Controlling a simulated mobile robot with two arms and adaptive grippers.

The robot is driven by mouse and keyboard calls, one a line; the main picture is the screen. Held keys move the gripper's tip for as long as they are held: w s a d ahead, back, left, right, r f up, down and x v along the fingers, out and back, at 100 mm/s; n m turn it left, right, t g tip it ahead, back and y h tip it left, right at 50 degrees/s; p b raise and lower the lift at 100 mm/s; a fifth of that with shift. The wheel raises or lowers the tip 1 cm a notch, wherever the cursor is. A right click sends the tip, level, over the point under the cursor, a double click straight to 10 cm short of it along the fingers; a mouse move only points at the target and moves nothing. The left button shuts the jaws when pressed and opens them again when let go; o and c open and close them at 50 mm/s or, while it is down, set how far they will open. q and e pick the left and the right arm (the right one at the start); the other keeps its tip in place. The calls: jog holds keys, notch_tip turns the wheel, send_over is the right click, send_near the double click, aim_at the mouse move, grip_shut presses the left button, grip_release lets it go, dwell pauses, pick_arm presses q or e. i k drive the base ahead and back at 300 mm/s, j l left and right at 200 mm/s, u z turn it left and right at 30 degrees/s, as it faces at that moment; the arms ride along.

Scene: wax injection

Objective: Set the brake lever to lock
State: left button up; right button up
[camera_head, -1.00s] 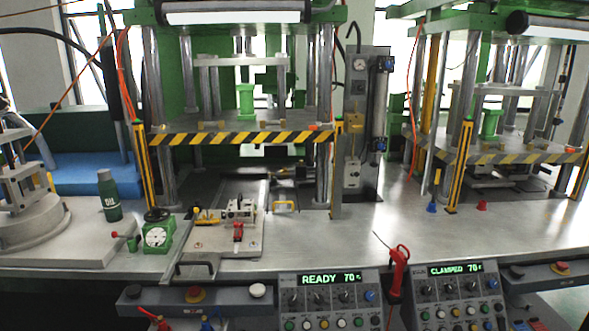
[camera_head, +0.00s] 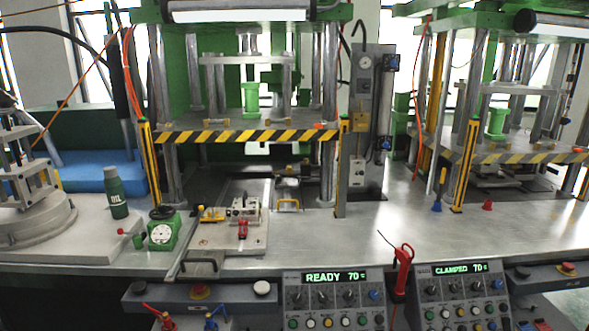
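No part labelled as a brake lever can be made out. A small red-knobbed lever (camera_head: 122,231) sticks out to the left beside the green dial gauge (camera_head: 162,231) on the bench. A red handle (camera_head: 243,229) lies on the fixture plate (camera_head: 225,240) in front of the left press. A red-handled valve (camera_head: 165,321) and a blue-handled one (camera_head: 212,321) show at the bottom edge, partly cut off. I cannot tell which of these, if any, is the brake lever. Neither of my grippers is in view.
The left console (camera_head: 335,300) reads READY 70, the right console (camera_head: 462,294) CLAMPED 70. A red tool (camera_head: 403,262) stands between them. A green bottle (camera_head: 114,194) stands at left. The metal bench (camera_head: 350,232) is clear right of the fixture plate.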

aim_at(120, 231)
jog(key=i+j+u, duration=0.1)
jog(key=i+j, duration=0.15)
jog(key=i, duration=0.2)
jog(key=i+j+u, duration=0.15)
jog(key=i, duration=0.3)
jog(key=i+j+u, duration=0.1)
jog(key=i+j, duration=0.15)
jog(key=i, duration=0.2)
